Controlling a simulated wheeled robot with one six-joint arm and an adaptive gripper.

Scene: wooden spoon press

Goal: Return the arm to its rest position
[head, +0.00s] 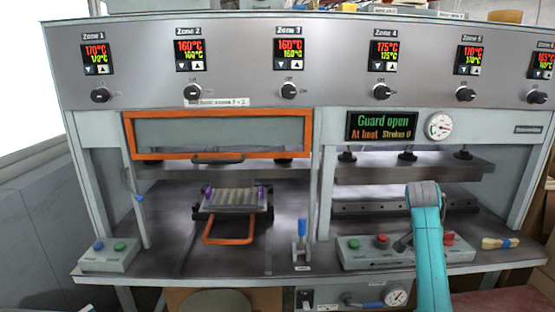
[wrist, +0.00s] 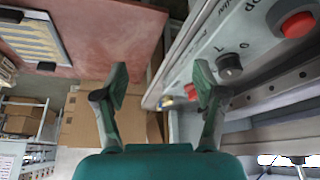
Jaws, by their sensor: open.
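My arm (head: 427,240) is teal and rises in front of the right part of the press in the head view. It covers part of the right control box (head: 362,258). My gripper (wrist: 161,78) shows in the wrist view with its two green fingers spread apart and nothing between them. The right finger overlaps the edge of a grey control panel with a dark knob (wrist: 230,66) and a red button (wrist: 297,25). I cannot tell whether it touches. In the head view the fingers are mostly hidden by the arm.
The orange-framed guard (head: 218,157) is raised. A tray with slats (head: 235,199) and an orange handle (head: 228,239) sits below it. A blue-handled lever (head: 302,229) stands at the front edge. A brush (head: 499,243) lies at the right. Cardboard (wrist: 85,118) is behind the fingers.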

